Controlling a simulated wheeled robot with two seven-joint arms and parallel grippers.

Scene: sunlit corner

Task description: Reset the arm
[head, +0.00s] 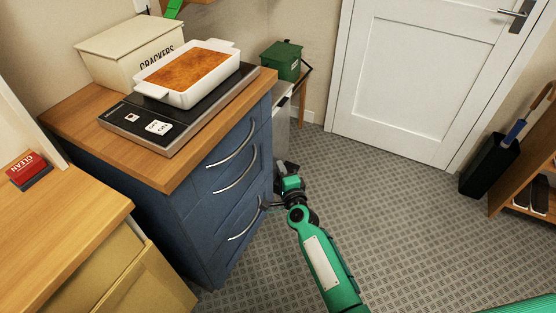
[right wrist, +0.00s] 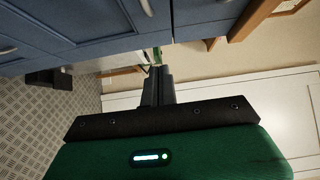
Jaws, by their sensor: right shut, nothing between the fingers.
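My right arm (head: 318,255) is green and reaches in from the bottom of the head view. My right gripper (head: 266,204) is beside the front of the blue drawer unit (head: 225,180), near its lower handle. I cannot tell whether it touches the unit. In the right wrist view the dark fingers of my right gripper (right wrist: 158,86) are together with nothing between them, and the blue drawer fronts (right wrist: 75,25) fill the upper left. My left gripper is not in view.
A crackers box (head: 110,60), a green bin (head: 281,62), a white door (head: 400,70) and a black umbrella stand (head: 482,168) are around.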

